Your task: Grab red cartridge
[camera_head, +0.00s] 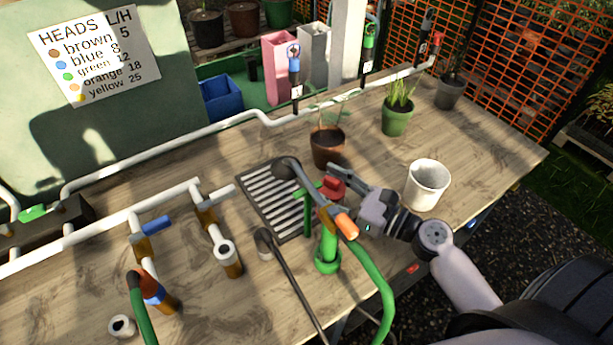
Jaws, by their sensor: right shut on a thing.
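A red cartridge (330,189) stands at the top of a green upright fitting (327,256) beside a slatted drain grate. My right gripper (338,180) reaches in from the right, with its dark fingers around the cartridge's upper part. It is shut on the cartridge. My left gripper is not in view.
A green hose (378,275) and the wand (312,190) crowd the fitting. A white pot (427,185) stands right of my gripper, and a brown pot (327,146) behind. White pipes (110,223) fill the left. The bench (480,150) is clear at far right.

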